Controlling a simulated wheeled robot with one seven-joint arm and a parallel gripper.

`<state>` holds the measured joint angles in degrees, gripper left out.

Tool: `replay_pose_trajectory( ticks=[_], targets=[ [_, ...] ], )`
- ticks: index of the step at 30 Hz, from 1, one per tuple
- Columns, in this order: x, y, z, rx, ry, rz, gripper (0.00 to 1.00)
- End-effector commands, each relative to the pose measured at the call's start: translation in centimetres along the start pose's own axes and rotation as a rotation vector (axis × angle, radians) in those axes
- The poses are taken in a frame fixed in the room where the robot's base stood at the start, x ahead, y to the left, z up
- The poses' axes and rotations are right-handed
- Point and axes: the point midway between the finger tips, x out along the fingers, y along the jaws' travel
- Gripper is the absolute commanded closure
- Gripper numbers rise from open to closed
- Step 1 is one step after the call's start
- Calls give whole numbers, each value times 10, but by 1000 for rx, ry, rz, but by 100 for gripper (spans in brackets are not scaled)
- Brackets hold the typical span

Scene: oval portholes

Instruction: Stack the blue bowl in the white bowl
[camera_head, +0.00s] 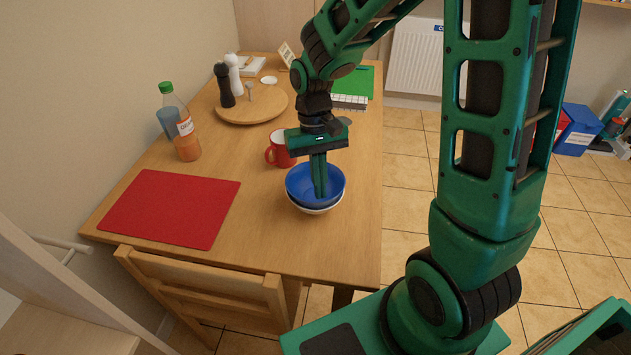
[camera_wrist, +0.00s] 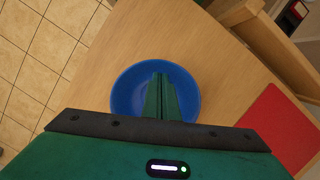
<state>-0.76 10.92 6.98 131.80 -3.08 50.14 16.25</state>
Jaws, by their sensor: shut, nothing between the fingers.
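The blue bowl (camera_head: 300,184) sits inside the white bowl (camera_head: 318,211) on the wooden table, near its right edge. Only the white bowl's lower front part shows below the blue one in the head view. My gripper (camera_head: 321,194) points down with its fingertips inside the blue bowl. The fingers are shut together with nothing between them. In the wrist view the blue bowl (camera_wrist: 126,92) surrounds the shut fingertips (camera_wrist: 160,78), and the white bowl is hidden there. I cannot tell whether the fingertips touch the bowl's bottom.
A red mug (camera_head: 278,152) stands close behind the bowls. A red placemat (camera_head: 170,208) lies to the left. A bottle (camera_head: 181,130) and a round board (camera_head: 262,107) with two mills are farther back. A chair (camera_head: 205,285) stands at the front. The table's middle is clear.

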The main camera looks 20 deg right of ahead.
Motion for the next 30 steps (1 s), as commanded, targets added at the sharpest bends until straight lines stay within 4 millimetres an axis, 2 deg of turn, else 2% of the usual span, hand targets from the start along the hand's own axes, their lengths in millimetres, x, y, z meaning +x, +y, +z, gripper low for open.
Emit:
replay_pose_trajectory(
  ticks=[3,14,17,30],
  targets=[
    [2,0,9,-1,-1,0,100],
    [-2,0,8,-1,0,0,100],
    [-13,0,7,-1,2,-1,100],
    [-89,0,6,0,1,0,100]
  ],
)
